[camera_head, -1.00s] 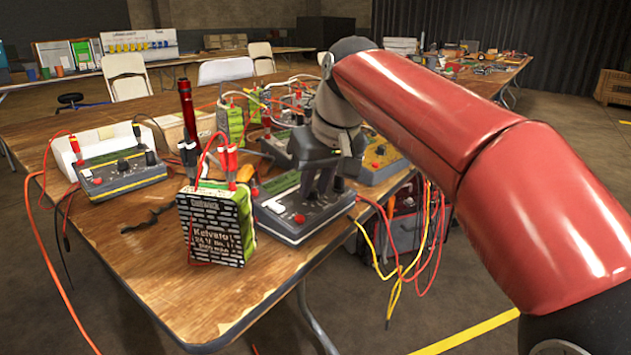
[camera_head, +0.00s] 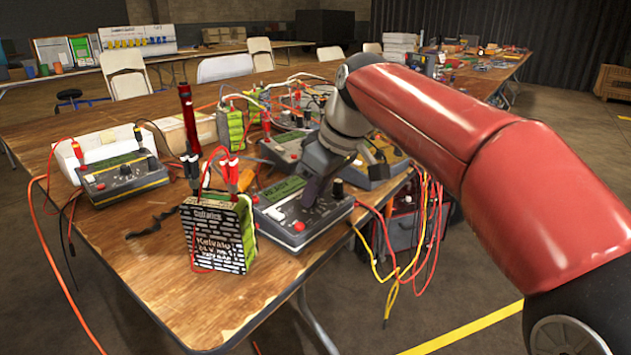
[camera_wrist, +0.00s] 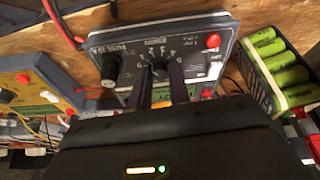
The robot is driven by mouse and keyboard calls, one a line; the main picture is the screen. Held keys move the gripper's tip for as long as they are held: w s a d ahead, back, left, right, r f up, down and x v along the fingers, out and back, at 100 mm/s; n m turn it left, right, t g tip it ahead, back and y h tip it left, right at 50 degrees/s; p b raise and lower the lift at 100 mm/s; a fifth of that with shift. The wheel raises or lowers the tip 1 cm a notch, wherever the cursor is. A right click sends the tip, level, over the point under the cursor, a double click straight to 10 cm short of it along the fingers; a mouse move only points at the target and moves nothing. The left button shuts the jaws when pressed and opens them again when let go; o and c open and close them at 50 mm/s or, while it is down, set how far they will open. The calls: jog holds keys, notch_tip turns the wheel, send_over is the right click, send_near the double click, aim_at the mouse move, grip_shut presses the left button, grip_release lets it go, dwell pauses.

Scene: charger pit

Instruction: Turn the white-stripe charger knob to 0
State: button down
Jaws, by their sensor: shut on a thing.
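The white-stripe charger (camera_head: 322,222) is a dark box with a pale edge line at the front of the table, beside a battery pack. My gripper (camera_head: 308,199) reaches down onto its panel from the upper right. In the wrist view, the two dark fingers of my gripper (camera_wrist: 160,80) are shut on the charger's knob (camera_wrist: 160,68) from both sides. Numbers are printed around the knob on the charger's panel (camera_wrist: 130,50). The fingers hide most of the knob, so I cannot tell its exact pointer setting. A red button (camera_wrist: 213,41) and another black knob (camera_wrist: 109,70) flank it.
The battery pack (camera_head: 215,235) stands close left of the charger. A yellow-stripe charger (camera_head: 122,178) is farther left. Another charger with a yellow panel (camera_head: 382,172) is behind my gripper. Red and yellow cables (camera_head: 395,270) hang over the table's right edge.

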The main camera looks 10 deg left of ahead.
jog(key=n+g+p, duration=0.1)
jog(key=n+p, duration=0.1)
jog(key=n, duration=0.4)
jog(key=shift+w+p, duration=0.15)
jog(key=shift+p, duration=0.15)
jog(key=shift+n, duration=0.3)
jog(key=c, duration=1.3)
grip_release()
jog(key=shift+r, duration=0.1)
jog(key=p+v, duration=0.1)
jog(key=v, duration=0.6)
jog(key=shift+d+r, duration=0.2)
jog(key=shift+r, duration=0.05)
jog(key=shift+w, duration=0.1)
